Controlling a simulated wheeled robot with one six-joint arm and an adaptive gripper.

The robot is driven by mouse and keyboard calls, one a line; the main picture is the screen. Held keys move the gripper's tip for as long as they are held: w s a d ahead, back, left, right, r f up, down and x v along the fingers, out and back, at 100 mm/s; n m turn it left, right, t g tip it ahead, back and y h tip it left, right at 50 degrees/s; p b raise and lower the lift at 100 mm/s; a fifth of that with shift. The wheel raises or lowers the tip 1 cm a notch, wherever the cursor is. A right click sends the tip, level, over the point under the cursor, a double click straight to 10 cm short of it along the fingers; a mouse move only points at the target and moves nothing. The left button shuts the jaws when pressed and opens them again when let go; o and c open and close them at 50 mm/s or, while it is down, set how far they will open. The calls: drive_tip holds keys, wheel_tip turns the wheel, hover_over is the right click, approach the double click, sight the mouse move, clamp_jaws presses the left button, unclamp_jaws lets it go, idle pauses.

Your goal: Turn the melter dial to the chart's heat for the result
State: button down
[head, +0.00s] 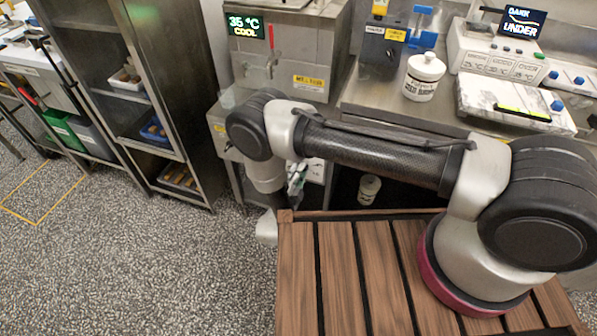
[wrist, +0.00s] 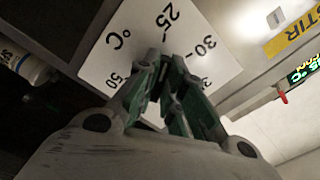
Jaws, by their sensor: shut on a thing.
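The melter (head: 308,83) stands at the back middle in the head view, with a lit display (head: 246,26) reading 35 °C COOL. In the wrist view, its white dial plate (wrist: 112,55) shows °C, 25, 30 and 50, tilted. My gripper (wrist: 166,62) is shut at the middle of this plate, with its green-padded fingers around the dial. The dial itself is mostly hidden by the fingers, so its pointer cannot be read. In the head view my arm hides most of the gripper.
A lidded white jar (head: 423,77) stands on the steel counter right of the melter. A control box (head: 497,62) with small printed cards stands further right. A wooden slatted top (head: 340,275) fills the front. A steel rack (head: 185,90) stands left; speckled floor lies open in front of it.

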drive_tip(key=shift+a+n, duration=0.1)
drive_tip(key=shift+n, duration=0.8)
drive_tip(key=shift+f, duration=0.1)
drive_tip(key=c, duration=1.5)
unclamp_jaws()
drive_tip(key=o, duration=0.9)
wheel_tip(320, 180, up, 10)
drive_tip(key=shift+a+r, duration=0.15)
drive_tip(key=shift+c, duration=0.2)
drive_tip(key=c, duration=0.9)
